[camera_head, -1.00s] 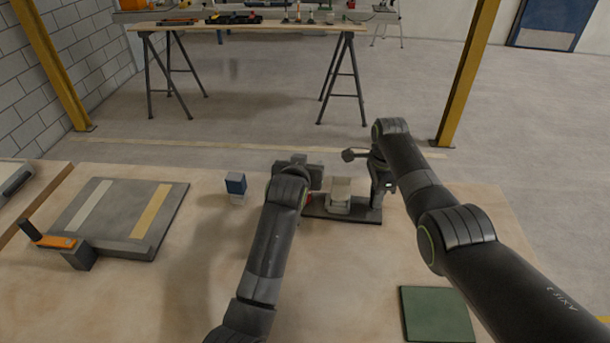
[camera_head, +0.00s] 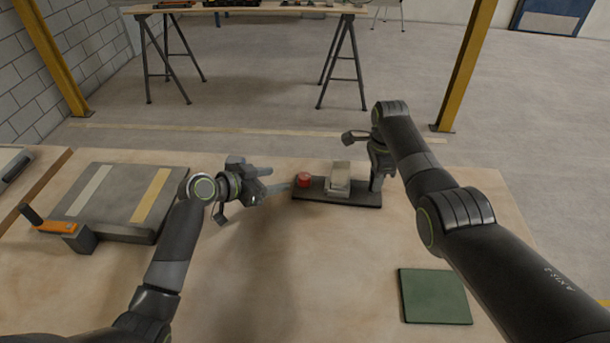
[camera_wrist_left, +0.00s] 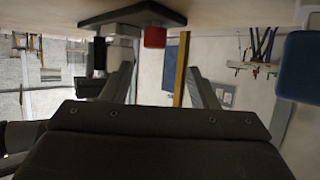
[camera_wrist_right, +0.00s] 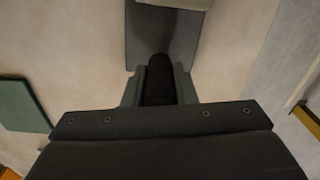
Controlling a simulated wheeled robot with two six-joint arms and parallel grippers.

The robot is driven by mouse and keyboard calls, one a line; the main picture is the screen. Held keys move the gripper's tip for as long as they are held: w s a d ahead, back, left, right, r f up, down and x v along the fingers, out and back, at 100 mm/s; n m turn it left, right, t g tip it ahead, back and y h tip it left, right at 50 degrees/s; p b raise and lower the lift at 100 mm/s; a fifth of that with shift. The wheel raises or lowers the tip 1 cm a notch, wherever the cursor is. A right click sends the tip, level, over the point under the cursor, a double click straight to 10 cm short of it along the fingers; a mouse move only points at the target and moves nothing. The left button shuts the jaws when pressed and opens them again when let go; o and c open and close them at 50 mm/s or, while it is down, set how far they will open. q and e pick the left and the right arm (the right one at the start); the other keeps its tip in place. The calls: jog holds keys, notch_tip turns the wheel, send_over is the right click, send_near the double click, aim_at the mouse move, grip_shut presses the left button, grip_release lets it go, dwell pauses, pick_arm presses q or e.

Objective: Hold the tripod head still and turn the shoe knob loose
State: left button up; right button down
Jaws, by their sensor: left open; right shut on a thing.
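The tripod head stands on a dark base plate (camera_head: 312,190) with a beige block (camera_head: 338,178) on top. The red shoe knob (camera_head: 304,180) is at the plate's left end; it also shows in the left wrist view (camera_wrist_left: 155,37). My left gripper (camera_head: 280,179) is open and empty, left of the knob, fingers pointing towards it and apart from it. My right gripper (camera_head: 378,176) is at the plate's right end. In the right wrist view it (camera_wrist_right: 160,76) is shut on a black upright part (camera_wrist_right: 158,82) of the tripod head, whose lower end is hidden.
A grey board (camera_head: 118,205) with pale and yellow strips lies at the left, beside an orange-handled tool (camera_head: 48,226). A green mat (camera_head: 434,296) lies at front right. A blue block (camera_wrist_left: 303,66) shows close in the left wrist view. The middle front of the table is clear.

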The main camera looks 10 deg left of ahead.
aim_at(302, 176)
pick_arm(q)
jog(key=shift+s+a+r+m+h, duration=0.15)
jog(key=shift+s+a+m+h, duration=0.15)
jog(key=shift+s, duration=0.05)
jog(key=x, duration=1.1)
jog(key=shift+w+d, duration=0.1)
jog(key=shift+d, duration=0.35)
jog(key=c, duration=1)
jog(key=shift+f, duration=0.25)
jog(key=shift+n+t+y, duration=1.1)
jog(key=shift+n+y, duration=0.6)
jog(key=shift+n, duration=0.1)
jog(key=shift+f+n+t+y, duration=0.1)
jog(key=shift+n+t+y, duration=0.6)
jog(key=shift+n+y, duration=1.05)
jog(key=shift+a+n+y, duration=0.1)
jog(key=shift+n+y, duration=0.25)
jog(key=shift+y, duration=0.2)
